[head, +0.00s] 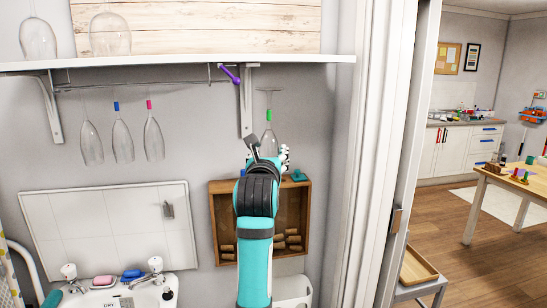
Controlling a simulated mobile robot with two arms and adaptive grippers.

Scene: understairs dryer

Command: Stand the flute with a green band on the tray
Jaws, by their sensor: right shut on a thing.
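The flute with a green band (269,116) is upside down, its foot at the top, below the shelf and right of the bracket. My right gripper (268,152) is shut on its bowl, which the fingers and wrist partly hide. The foot shows clear space around it. A wooden tray (419,266) lies on a small grey stand at the lower right, beyond the door frame, with its visible floor empty. My left gripper is not in view.
Flutes with a blue band (122,136), a pink band (153,136) and no visible band (91,141) hang upside down from the rail (150,84). Glasses stand on the shelf (180,63). A wall bracket (246,100), wooden box (298,222) and door frame (375,150) are close to the arm.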

